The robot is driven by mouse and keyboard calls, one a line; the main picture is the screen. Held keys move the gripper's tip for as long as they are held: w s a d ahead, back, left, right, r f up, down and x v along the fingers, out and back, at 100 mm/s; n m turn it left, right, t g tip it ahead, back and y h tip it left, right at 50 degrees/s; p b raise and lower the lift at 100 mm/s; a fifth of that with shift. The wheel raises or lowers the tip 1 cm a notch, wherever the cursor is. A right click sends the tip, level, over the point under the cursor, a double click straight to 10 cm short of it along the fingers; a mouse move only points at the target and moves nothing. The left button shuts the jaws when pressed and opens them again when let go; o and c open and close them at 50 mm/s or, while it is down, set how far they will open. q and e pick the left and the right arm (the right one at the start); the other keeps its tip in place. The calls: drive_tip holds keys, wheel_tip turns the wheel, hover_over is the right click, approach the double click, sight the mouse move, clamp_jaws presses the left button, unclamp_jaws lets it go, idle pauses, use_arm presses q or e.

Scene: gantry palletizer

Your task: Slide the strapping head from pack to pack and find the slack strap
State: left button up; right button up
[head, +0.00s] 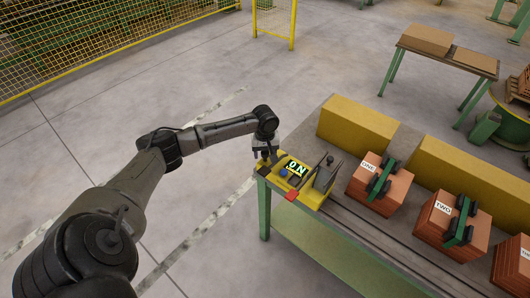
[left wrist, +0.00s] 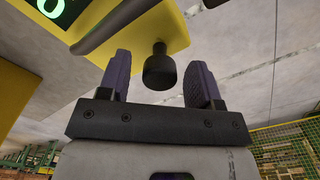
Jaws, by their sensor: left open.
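The strapping head (head: 315,198) is a yellow block at the near left end of the bench, with a dark lit display (head: 297,168), a blue button (head: 283,173) and a red part (head: 291,196). My left gripper (head: 267,155) is at its left end. In the left wrist view, my left gripper (left wrist: 158,62) is open, its fingers on either side of a black knob (left wrist: 159,72) with gaps visible. Brick packs labelled ONE (head: 396,192) and TWO (head: 436,217), and a partly cut-off third (head: 510,268), stand to the right, each of the first two with a green strap piece. Slack cannot be told.
The packs and strapping head stand on a grey bench (head: 345,229) with a dark rail groove along its front. Long yellow blocks (head: 357,128) stand behind them. A side table (head: 450,58) with boards is at the back right. Yellow mesh fencing (head: 60,45) is at the back left.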

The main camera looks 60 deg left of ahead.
use_arm(q)
drive_tip(key=shift+c, duration=0.3)
clamp_jaws()
